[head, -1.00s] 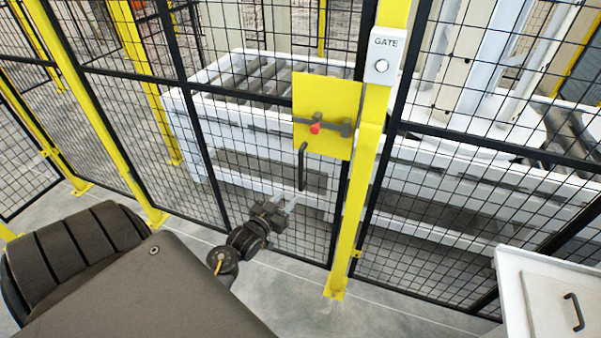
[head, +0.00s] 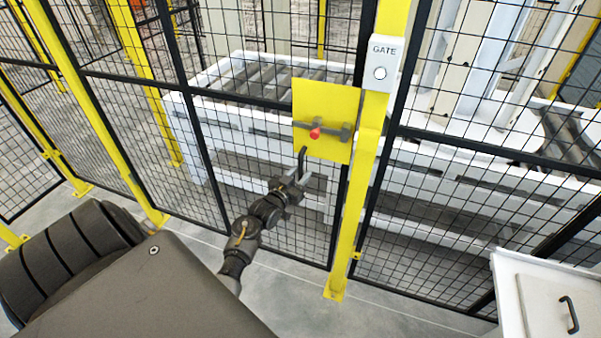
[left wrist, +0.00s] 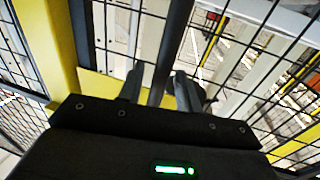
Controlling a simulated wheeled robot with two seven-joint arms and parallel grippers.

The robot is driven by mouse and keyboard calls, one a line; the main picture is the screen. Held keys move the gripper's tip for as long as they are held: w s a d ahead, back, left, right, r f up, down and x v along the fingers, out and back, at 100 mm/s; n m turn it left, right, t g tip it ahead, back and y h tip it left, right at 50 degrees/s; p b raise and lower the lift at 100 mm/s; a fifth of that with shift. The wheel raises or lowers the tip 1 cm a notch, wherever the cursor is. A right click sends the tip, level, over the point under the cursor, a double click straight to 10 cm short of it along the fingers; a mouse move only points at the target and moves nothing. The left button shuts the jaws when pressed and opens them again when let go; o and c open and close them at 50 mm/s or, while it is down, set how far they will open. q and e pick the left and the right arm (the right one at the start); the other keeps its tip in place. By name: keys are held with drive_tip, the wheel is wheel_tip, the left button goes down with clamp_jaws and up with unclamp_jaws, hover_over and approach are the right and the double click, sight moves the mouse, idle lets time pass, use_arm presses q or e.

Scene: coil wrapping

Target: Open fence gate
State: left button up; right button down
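The fence gate (head: 262,103) is a black mesh panel and stands closed against a yellow post (head: 360,190). A yellow latch plate (head: 335,98) on it carries a dark bolt with a red knob (head: 315,133). A dark handle (head: 301,155) hangs below the knob. My left gripper (head: 306,178) is at the lower part of this handle. In the left wrist view the dark handle bar (left wrist: 172,45) runs between the two fingers of my left gripper (left wrist: 160,90), with gaps visible, so it looks open around the bar. My right gripper is not in view.
White roller conveyors (head: 225,110) stand behind the mesh. A white cabinet (head: 535,265) with a dark handle is at the lower right. Bare floor lies before the fence.

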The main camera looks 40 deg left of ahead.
use_arm(q)
drive_tip(key=shift+w, duration=0.35)
clamp_jaws()
